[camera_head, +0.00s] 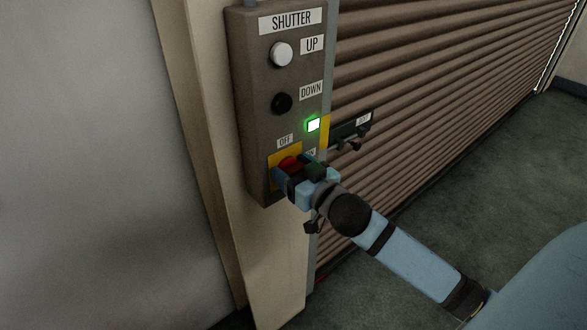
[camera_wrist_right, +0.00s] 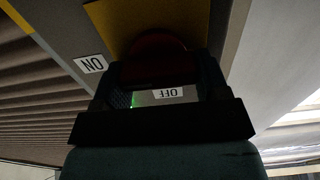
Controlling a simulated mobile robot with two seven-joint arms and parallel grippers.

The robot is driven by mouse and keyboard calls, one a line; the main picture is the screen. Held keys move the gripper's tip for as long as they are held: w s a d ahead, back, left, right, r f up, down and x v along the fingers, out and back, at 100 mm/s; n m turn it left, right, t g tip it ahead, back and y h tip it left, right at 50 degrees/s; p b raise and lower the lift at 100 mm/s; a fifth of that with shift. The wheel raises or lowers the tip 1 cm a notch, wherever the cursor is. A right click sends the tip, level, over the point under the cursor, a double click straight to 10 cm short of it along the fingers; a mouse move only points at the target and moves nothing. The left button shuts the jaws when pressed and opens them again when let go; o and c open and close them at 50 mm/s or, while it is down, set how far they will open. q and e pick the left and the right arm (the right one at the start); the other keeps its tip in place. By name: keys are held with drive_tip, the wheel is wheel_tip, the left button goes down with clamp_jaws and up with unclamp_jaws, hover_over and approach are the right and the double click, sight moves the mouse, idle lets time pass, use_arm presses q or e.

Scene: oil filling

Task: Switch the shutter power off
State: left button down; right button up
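The grey shutter control box (camera_head: 255,120) has a red power switch (camera_head: 290,163) on a yellow plate at its lower end, with an OFF label (camera_head: 285,141) above left and an ON label to its right, partly covered. A green indicator light (camera_head: 313,125) above the switch is lit. My right gripper (camera_head: 297,172) is at the switch, its fingers on either side. In the right wrist view the red switch (camera_wrist_right: 155,62) fills the gap between the fingertips; firm contact cannot be told. The ON label (camera_wrist_right: 91,64) is at left. My left gripper is out of view.
A white UP button (camera_head: 281,54) and a black DOWN button (camera_head: 282,103) sit higher on the box. A dark bracket (camera_head: 350,129) sticks out right of the box. The brown slatted shutter (camera_head: 430,70) is behind; the floor (camera_head: 490,180) at right is clear.

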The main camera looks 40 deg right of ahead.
drive_tip(key=shift+c, duration=1.4)
drive_tip(key=shift+n, duration=0.3)
drive_tip(key=n+p, duration=0.2)
drive_tip(key=n, duration=0.1)
drive_tip(key=shift+a+r+p, duration=0.1)
drive_tip(key=shift+a+p, duration=0.05)
drive_tip(key=shift+p, duration=0.2)
drive_tip(key=n+p, duration=0.2)
drive_tip(key=n, duration=0.3)
drive_tip(key=shift+a, duration=0.15)
drive_tip(key=n, duration=0.1)
drive_tip(key=n+p, duration=0.1)
drive_tip(key=n, duration=0.1)
drive_tip(key=n+p, duration=0.1)
drive_tip(key=shift+a+f, duration=0.1)
drive_tip(key=shift+f, duration=0.2)
drive_tip(key=n+p, duration=0.1)
drive_tip(key=n, duration=0.3)
drive_tip(key=shift+f, duration=0.15)
drive_tip(key=shift+f+n+p, duration=0.1)
drive_tip(key=shift+n+p, duration=0.3)
drive_tip(key=shift+n, duration=0.3)
